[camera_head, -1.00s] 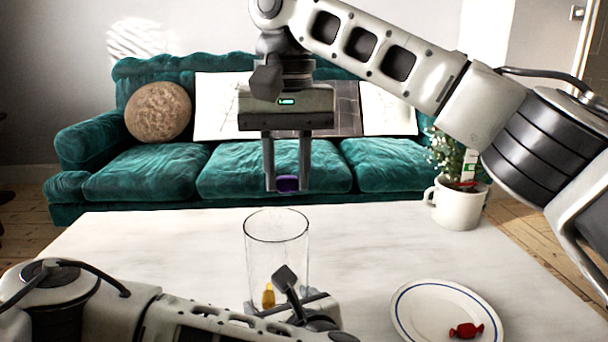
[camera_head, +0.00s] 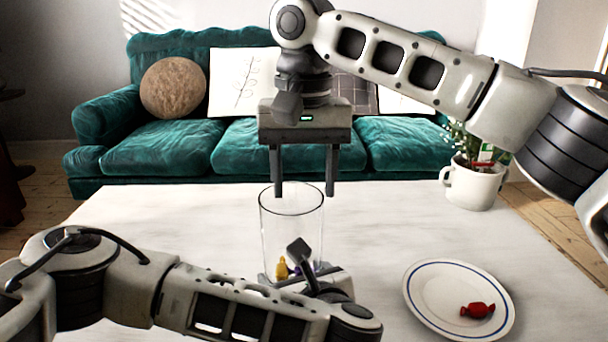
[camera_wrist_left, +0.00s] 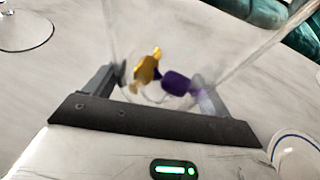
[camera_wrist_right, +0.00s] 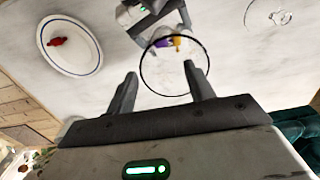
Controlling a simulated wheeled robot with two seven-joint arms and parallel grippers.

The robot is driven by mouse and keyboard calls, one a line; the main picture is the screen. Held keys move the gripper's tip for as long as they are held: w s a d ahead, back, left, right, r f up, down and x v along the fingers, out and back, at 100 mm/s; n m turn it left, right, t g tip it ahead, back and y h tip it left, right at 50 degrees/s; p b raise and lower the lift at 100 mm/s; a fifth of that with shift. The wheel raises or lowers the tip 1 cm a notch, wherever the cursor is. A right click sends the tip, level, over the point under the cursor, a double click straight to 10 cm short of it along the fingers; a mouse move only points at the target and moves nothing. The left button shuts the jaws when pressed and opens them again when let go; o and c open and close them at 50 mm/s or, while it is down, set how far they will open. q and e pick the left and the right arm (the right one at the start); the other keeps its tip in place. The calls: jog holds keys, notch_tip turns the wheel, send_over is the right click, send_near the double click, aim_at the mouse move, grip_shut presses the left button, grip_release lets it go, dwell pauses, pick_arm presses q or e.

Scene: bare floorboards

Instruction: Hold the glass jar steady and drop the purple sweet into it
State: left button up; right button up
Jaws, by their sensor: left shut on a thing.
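The clear glass jar (camera_head: 290,225) stands upright on the white table, and my left gripper (camera_wrist_left: 155,95) is shut around its lower part. The purple sweet (camera_wrist_left: 178,83) lies at the bottom of the jar beside a yellow sweet (camera_wrist_left: 147,68). In the head view the yellow sweet (camera_head: 282,267) shows through the glass, while the purple one is mostly hidden behind my left wrist. My right gripper (camera_head: 303,192) is open and empty above the jar's rim. The right wrist view shows both the purple sweet (camera_wrist_right: 162,43) and the yellow sweet (camera_wrist_right: 178,42) inside the jar's round rim.
A white plate (camera_head: 420,308) with a blue ring holds a red sweet (camera_head: 477,310) at the right front. A white mug (camera_head: 472,187) with a plant stands at the table's right back. A teal sofa (camera_head: 180,150) is behind the table. The table's left back is clear.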

notch_tip(320, 180, up, 12)
dwell(0.6)
dwell(1.0)
pick_arm(q)
jog(key=o, duration=1.3)
